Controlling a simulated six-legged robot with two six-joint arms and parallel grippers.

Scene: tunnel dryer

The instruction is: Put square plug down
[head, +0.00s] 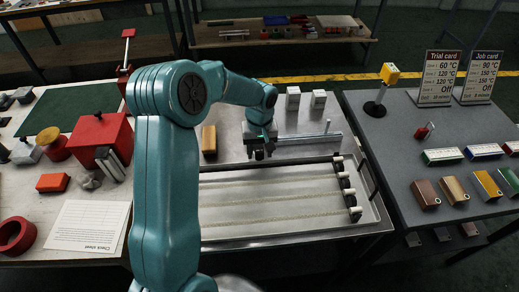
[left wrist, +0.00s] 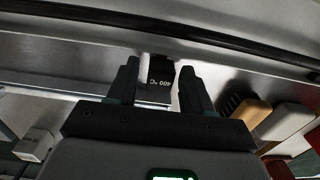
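In the head view my left gripper (head: 259,152) points down at the back edge of the metal tray; the plug cannot be made out clearly there. What the plug rests on is partly hidden by the gripper. My right gripper is not in view.
A wooden-handled brush (head: 209,141) lies left of the gripper, and also shows in the left wrist view (left wrist: 250,112). A metal rail (head: 300,140) and two white blocks (head: 293,98) are near. The right table (head: 400,135) holds cards and coloured blocks.

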